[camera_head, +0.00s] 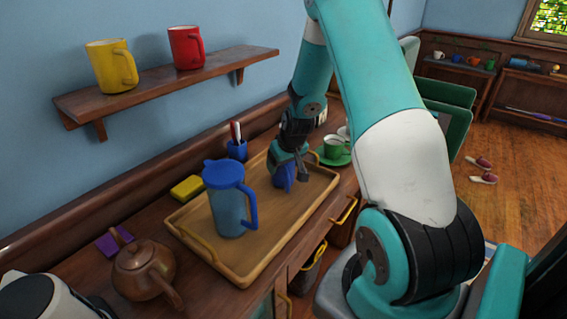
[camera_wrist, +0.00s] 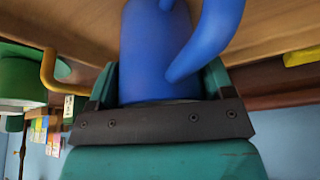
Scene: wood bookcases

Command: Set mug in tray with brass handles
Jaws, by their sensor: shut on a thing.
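The wooden tray with brass handles (camera_head: 268,262) lies on the wooden cabinet top in the head view. One brass handle (camera_wrist: 55,75) shows at the left in the wrist view. My gripper (camera_head: 289,164) is over the far right part of the tray, shut on a blue mug (camera_head: 284,181). In the wrist view the mug (camera_wrist: 155,45) fills the middle between the fingers, with its handle to the right. In the head view my gripper hides part of the mug. I cannot tell whether its base touches the tray.
A blue lidded pitcher (camera_head: 229,203) stands in the tray's left half. A green cup (camera_head: 333,147) on a saucer, a pen holder (camera_head: 237,149), a yellow sponge (camera_head: 187,188) and a brown teapot (camera_head: 143,269) stand around it. A shelf (camera_head: 180,82) with two mugs is above.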

